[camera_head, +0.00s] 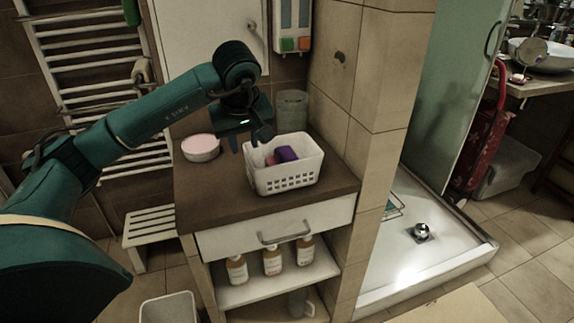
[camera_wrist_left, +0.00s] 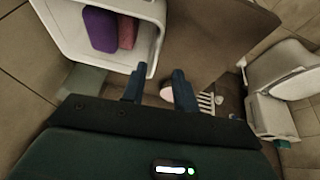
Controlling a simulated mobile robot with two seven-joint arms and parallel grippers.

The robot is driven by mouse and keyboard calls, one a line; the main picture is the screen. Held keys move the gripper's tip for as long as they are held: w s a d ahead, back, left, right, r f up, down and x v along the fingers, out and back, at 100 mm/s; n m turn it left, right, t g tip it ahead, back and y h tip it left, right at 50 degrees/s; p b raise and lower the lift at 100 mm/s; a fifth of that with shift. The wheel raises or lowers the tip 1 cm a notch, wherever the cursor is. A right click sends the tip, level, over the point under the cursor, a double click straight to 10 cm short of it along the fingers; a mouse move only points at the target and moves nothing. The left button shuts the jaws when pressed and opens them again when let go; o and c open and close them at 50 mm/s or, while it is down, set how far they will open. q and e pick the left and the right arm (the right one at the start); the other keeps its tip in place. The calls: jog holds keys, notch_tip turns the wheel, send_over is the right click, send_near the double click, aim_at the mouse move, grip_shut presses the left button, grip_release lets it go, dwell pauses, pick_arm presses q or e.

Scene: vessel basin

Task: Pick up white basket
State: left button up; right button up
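The white basket (camera_head: 284,178) stands upright on the brown top of a low cabinet, with slotted sides. It holds a purple item (camera_head: 286,154) and a pinkish-red item (camera_head: 270,159). My left gripper (camera_head: 248,142) is above the basket's left end, fingers pointing down. In the left wrist view the gripper (camera_wrist_left: 158,90) is open, with the basket's rim (camera_wrist_left: 153,50) near the gap between the fingers. One finger overlaps the basket side and the other lies outside it. I cannot tell whether either touches. My right gripper is not in view.
A pink-topped white bowl (camera_head: 201,149) stands left of the basket, and a translucent bin (camera_head: 292,110) stands behind it. A tiled wall (camera_head: 362,110) rises close on the right. The cabinet top (camera_head: 215,208) is clear at front left. Several bottles stand on the shelf below.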

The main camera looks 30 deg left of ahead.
pick_arm(q)
send_near(250, 173)
notch_tip(250, 173, down, 2)
jog(key=a, duration=0.2)
jog(key=shift+w+a+f, duration=0.15)
jog(key=shift+w+f, duration=0.4)
jog(key=shift+f, duration=0.35)
jog(key=shift+w+a+f, duration=0.15)
jog(key=shift+w+f, duration=0.4)
jog(key=shift+f, duration=0.35)
jog(key=shift+w+a+f, duration=0.1)
jog(key=shift+w+f, duration=0.5)
jog(key=shift+f, duration=0.3)
jog(key=shift+f, duration=0.15)
grip_shut()
